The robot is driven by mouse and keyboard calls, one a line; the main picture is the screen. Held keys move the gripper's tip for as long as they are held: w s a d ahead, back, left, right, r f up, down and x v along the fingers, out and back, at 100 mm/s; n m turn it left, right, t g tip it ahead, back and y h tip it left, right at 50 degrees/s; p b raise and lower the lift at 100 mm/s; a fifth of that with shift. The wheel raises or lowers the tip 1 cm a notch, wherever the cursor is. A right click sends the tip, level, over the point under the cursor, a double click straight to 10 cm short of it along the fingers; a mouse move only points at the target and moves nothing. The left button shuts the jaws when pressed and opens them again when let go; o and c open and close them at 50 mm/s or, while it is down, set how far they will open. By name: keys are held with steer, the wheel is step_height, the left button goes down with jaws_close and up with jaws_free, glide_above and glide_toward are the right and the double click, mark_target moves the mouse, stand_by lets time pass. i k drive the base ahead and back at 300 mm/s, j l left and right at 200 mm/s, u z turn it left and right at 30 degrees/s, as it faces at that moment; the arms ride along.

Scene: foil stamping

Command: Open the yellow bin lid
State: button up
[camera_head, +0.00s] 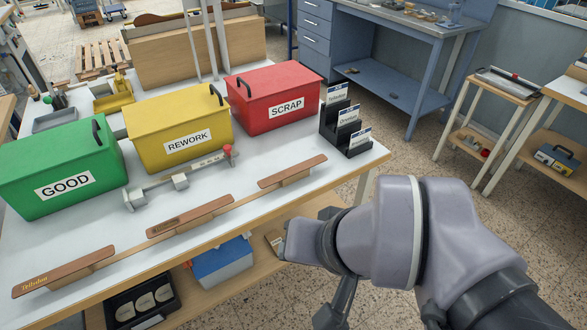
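The yellow bin (150,148), labelled REWORK, stands on the white-topped table between a green bin and a red bin. Its flat yellow lid (165,103) is shut. A black handle (216,95) stands at the lid's right edge. My arm reaches in from the lower right, in front of the table's right front corner. Dark parts of what looks like my gripper (343,298) show below the arm's lilac-grey links. They are well apart from the yellow bin, to its lower right. The fingers are mostly hidden, so their opening does not show.
The green GOOD bin (50,160) and red SCRAP bin (275,92) flank the yellow one. A metal fixture with a red knob (227,150) lies in front of it. Wooden strips (190,216) line the table's front. A black card rack (342,122) stands at right.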

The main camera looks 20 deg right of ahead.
mark_target(153, 115)
steer(key=i+l, duration=0.1)
steer(key=i, duration=1.05)
steer(key=l+z, duration=0.05)
steer(key=l, duration=0.05)
